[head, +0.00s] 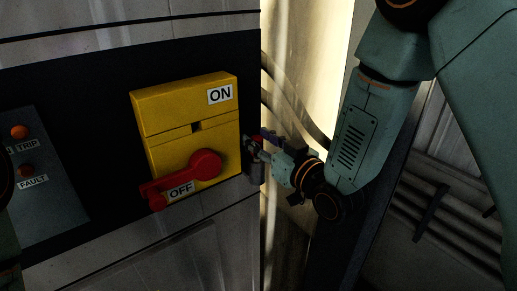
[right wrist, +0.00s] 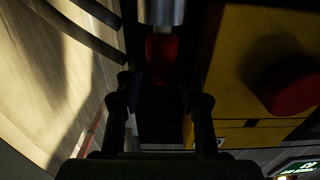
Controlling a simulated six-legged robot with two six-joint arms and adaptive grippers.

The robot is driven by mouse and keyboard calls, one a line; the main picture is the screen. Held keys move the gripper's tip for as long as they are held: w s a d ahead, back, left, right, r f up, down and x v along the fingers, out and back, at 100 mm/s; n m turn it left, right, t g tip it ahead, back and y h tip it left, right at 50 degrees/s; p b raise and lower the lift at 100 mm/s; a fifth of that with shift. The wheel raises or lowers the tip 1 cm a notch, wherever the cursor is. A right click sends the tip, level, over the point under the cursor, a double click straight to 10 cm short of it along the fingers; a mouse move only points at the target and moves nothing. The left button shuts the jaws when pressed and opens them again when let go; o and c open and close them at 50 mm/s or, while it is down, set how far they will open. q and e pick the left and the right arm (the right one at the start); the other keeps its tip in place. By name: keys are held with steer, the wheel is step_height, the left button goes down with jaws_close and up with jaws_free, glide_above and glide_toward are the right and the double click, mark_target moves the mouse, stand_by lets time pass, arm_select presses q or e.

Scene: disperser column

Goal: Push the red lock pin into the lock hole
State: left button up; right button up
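The red lock pin (right wrist: 161,55) shows in the right wrist view as a dark red block below a grey metal cylinder (right wrist: 161,12). My right gripper (right wrist: 160,95) has its two fingers spread, with a dark gap between them. The pin is ahead of this gap, and I see no finger closed on it. In the head view my right gripper (head: 257,148) is at the right side of the yellow switch box (head: 165,106). The pin is too small and dark there to make out clearly. I cannot make out the lock hole. My left gripper is out of view.
A red lever (head: 202,165) on the yellow box points down-left by the OFF label; ON is at the top right. A grey panel (head: 45,165) with TRIP and FAULT lights is on the left. Dark cables (head: 295,97) run behind my right gripper.

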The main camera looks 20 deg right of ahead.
steer(key=shift+w+a+f, duration=0.25)
steer(key=shift+w+a, duration=0.3)
steer(key=shift+w, duration=0.3)
steer(key=shift+s+d, duration=0.15)
steer(key=shift+d, duration=0.05)
steer(key=shift+s+d+r, duration=0.2)
steer(key=shift+s+d, duration=0.2)
steer(key=shift+s, duration=0.05)
steer(key=c, duration=0.3)
steer(key=shift+c, duration=0.7)
steer(key=shift+w+a+f, duration=0.15)
steer(key=shift+w+a, duration=0.25)
steer(key=shift+a, duration=0.1)
jaws_close()
steer(key=shift+s+d, duration=0.2)
steer(key=shift+d, duration=0.15)
